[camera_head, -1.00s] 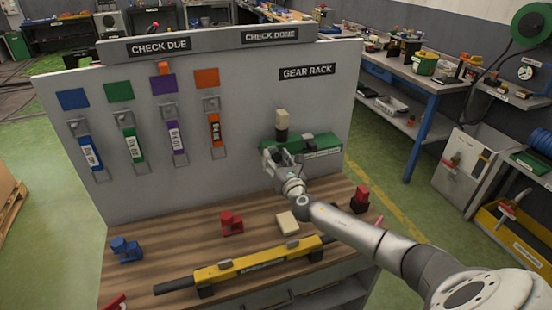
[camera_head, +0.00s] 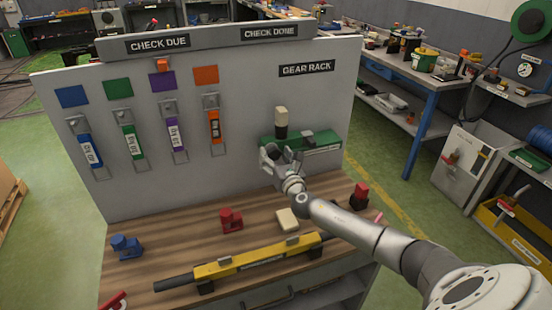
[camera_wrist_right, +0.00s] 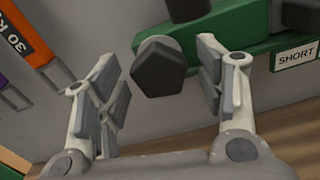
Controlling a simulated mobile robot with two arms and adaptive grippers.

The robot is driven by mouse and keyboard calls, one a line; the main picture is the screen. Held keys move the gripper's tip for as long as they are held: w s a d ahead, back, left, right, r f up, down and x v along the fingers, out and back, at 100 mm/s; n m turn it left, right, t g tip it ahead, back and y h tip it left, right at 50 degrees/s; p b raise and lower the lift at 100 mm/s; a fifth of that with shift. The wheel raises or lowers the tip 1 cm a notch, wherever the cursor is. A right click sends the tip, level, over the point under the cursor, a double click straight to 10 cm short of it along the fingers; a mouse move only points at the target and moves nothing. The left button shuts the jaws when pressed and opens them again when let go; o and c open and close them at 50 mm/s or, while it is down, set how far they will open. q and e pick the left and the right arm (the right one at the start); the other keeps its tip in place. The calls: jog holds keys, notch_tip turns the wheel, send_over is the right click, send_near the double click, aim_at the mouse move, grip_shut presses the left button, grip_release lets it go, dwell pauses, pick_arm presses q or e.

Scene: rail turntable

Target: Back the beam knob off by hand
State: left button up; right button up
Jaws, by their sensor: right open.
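A dark many-sided knob (camera_wrist_right: 160,68) sticks out from the left end of a green beam (camera_wrist_right: 225,45) with a label reading "SHORT". The green beam (camera_head: 318,143) is mounted on the grey panel under the "GEAR RACK" sign, with a beige-topped dark post (camera_head: 281,120) rising from it. My right gripper (camera_head: 279,152) is at the beam's left end. In the wrist view, the fingers of this gripper (camera_wrist_right: 163,80) stand apart, one on each side of the knob, with visible gaps. My left gripper is not in view.
The wooden bench (camera_head: 180,250) below holds a yellow bar tool (camera_head: 255,260), a red block (camera_head: 231,220), a blue block (camera_head: 126,247) and a beige block (camera_head: 287,220). Coloured tags hang on the panel (camera_head: 240,160) to the left. A side workbench (camera_head: 430,85) stands at the right.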

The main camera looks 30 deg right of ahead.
jog(key=v, duration=1.2)
jog(key=shift+f, duration=0.1)
dwell(0.4)
